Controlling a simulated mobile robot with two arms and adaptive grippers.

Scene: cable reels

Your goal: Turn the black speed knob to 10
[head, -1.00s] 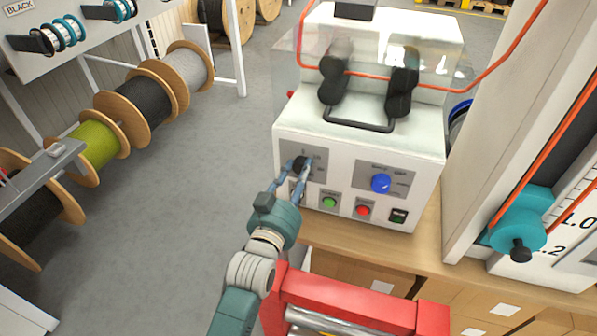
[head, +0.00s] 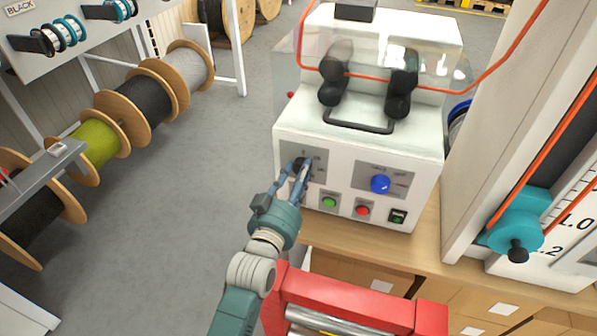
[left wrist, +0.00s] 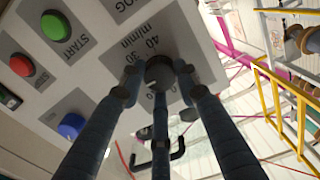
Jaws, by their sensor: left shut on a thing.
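The black speed knob (head: 298,162) sits on a grey dial plate at the left of the white machine's front. My left gripper (head: 300,169) comes from below with its blue fingers closed around the knob. In the left wrist view the round dark knob (left wrist: 159,71) is between the three fingertips of my left gripper (left wrist: 158,76). The dial plate (left wrist: 118,58) shows "40", "30" and "m/min"; the other numbers are partly hidden by the fingers. I cannot read where the knob points. My right gripper is not in view.
A blue knob (head: 380,184) sits right of the speed knob. A green button (head: 329,203), a red button (head: 363,210) and a dark switch (head: 397,216) line the lower front. A red frame (head: 345,302) stands close below. Open floor (head: 205,190) lies left.

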